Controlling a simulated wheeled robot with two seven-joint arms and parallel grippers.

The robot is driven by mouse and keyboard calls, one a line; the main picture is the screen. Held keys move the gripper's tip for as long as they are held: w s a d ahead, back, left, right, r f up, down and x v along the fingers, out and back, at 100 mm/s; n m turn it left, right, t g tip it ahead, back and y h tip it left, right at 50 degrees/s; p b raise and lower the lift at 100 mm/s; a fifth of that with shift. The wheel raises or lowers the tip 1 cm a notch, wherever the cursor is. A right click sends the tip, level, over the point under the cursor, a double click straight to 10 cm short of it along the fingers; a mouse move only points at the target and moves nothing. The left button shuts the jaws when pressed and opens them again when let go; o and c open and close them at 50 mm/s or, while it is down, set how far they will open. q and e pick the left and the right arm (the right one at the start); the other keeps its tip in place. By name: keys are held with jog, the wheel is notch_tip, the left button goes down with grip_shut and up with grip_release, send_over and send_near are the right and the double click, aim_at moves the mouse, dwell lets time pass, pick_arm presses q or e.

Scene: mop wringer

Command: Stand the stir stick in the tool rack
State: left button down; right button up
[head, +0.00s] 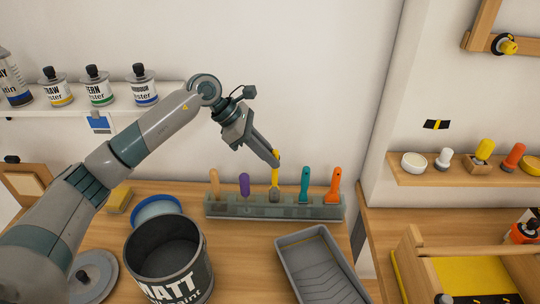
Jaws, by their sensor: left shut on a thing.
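The tool rack (232,208) is a long grey-green translucent holder on the wooden bench against the wall. My left gripper (276,161) is above the rack's middle, shut on the top of a slim yellow-handled tool (275,175). This tool is upright, with a greyish lower part at the rack; I cannot tell how deep it sits or whether it is the stir stick. A tan, wooden-looking handle (214,184) stands at the rack's left end. My right gripper is out of view.
Purple (244,184), teal (305,183) and orange (335,184) handles also stand in the rack. An open dark paint can (170,280) and a grey paint tray (318,268) stand in front. A shelf (450,176) with small items is at right.

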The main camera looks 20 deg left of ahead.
pick_arm(q)
jog(key=shift+f, duration=0.1)
jog(key=shift+f+b, duration=2.05)
jog(key=shift+f, duration=0.1)
jog(key=c, duration=1.7)
grip_release()
jog(key=shift+r, duration=0.1)
